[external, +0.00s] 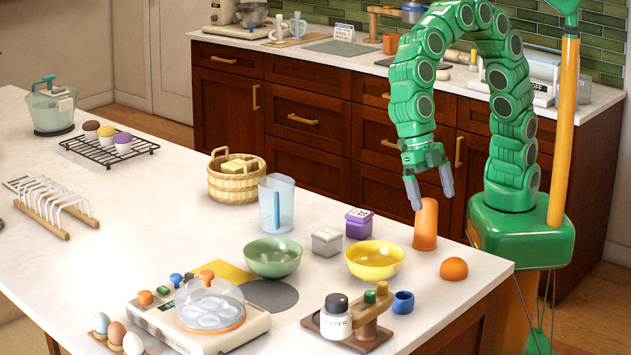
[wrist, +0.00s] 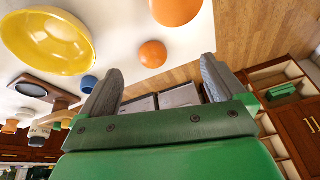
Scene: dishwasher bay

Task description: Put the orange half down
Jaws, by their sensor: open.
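The orange half (external: 453,268) is a small orange dome resting on the white countertop near its right corner. It also shows in the wrist view (wrist: 153,54), ahead of the fingers and apart from them. My gripper (external: 432,196) is open and empty, hanging above the counter's far right edge, up and to the left of the orange half. In the wrist view its two grey fingers (wrist: 160,72) stand wide apart with nothing between them.
An orange cup (external: 426,224) stands close behind the orange half. A yellow bowl (external: 375,262) is to its left. A wooden holder (external: 372,325) with a pepper jar (external: 336,318) and a blue cup (external: 403,302) lie nearer the front. The counter's right corner is bare.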

